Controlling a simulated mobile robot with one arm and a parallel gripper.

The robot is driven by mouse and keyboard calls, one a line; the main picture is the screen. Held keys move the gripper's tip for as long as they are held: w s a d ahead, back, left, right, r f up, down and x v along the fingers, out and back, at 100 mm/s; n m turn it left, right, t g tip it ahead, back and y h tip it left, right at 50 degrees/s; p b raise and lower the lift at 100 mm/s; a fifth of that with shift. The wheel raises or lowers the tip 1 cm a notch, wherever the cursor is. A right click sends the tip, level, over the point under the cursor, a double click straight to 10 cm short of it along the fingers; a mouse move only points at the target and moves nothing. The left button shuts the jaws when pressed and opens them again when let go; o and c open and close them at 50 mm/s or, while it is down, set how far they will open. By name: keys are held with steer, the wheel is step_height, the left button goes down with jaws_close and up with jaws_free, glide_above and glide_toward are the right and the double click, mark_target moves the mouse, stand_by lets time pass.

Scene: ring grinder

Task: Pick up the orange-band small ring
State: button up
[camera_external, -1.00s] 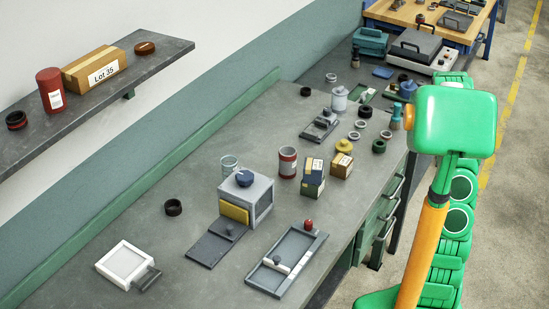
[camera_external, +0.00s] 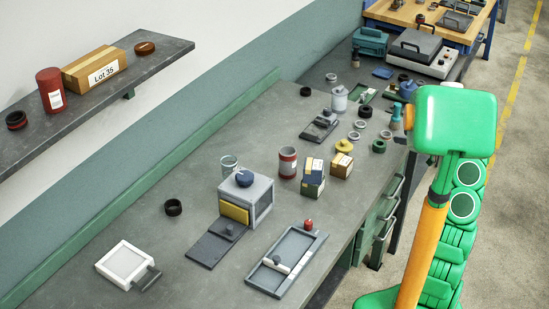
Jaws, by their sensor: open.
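Several small rings lie at the far right of the grey bench, among them a pale ring (camera_external: 360,124), a second pale ring (camera_external: 354,136), a third (camera_external: 386,134), a dark green ring (camera_external: 379,146) and a dark ring (camera_external: 366,111). I cannot make out an orange band on any of them at this size. More dark rings lie apart on the bench, one at the back (camera_external: 305,91) and one at the left (camera_external: 173,207). My green and orange arm stands at the right, beside the bench. My gripper cannot be made out; the arm hides that area.
A grey box fixture (camera_external: 263,210), a grey tray (camera_external: 306,242), a red-banded can (camera_external: 288,163) and small cartons (camera_external: 341,165) stand on the bench. A shelf (camera_external: 155,66) holds a carton and red can. The left bench surface has free room. Floor lies at the right.

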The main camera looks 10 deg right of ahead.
mark_target(382, 133)
steer(key=shift+x, duration=3.8)
steer(key=shift+a, duration=0.1)
steer(key=c, duration=0.9)
